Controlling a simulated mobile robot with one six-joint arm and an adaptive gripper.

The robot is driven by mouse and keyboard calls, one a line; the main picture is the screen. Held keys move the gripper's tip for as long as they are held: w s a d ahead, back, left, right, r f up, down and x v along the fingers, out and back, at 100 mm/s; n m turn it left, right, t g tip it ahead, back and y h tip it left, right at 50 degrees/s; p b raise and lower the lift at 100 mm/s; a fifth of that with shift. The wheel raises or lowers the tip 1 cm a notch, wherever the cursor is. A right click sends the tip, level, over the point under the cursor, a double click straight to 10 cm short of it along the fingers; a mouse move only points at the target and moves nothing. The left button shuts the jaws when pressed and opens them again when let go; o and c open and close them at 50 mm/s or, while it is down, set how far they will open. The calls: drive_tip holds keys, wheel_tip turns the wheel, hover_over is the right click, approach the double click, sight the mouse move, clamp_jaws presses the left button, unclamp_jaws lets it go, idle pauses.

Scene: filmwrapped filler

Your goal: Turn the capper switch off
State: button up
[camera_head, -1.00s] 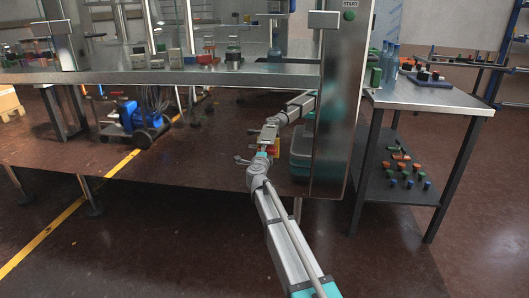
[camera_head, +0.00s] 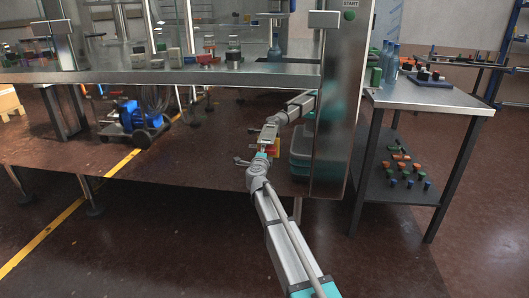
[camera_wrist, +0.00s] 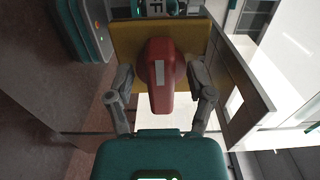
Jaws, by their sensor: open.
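The capper switch is a red knob (camera_wrist: 163,75) on a yellow plate (camera_wrist: 128,42) in the wrist view. Its handle points down in that picture. Part of a label with the letters "FF" (camera_wrist: 165,7) shows at the top edge. My gripper (camera_wrist: 160,82) is open, with one finger on each side of the red handle. Whether the fingers touch it, I cannot tell. In the head view my gripper (camera_head: 268,143) is below the machine table's front edge, and the yellow plate (camera_head: 273,150) is small and partly hidden behind it.
The steel machine table (camera_head: 160,77) stands above my gripper. A side table (camera_head: 430,97) with bottles is farther right. Open floor (camera_head: 170,240) lies in front.

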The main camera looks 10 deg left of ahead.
drive_tip(key=s, duration=1.1)
drive_tip(key=shift+a, duration=0.15)
drive_tip(key=shift+s+r, duration=0.1)
drive_tip(key=s+d+f+n+g+y+p, duration=0.2)
drive_tip(key=s+d+f+n+g+y, duration=0.4)
drive_tip(key=s+d+f+n+g, duration=0.85)
drive_tip(key=s+d+f+n+g+h, duration=0.1)
drive_tip(key=s+d+n+g+h, duration=0.35)
drive_tip(key=s+d, duration=1.05)
wheel_tip(320, 180, up, 37)
drive_tip(key=t+p, duration=0.1)
drive_tip(key=p, duration=3.7)
drive_tip(key=shift+s+a+m+h, duration=0.15)
drive_tip(key=shift+a+m+h, duration=0.15)
drive_tip(key=shift+m+h, duration=0.15)
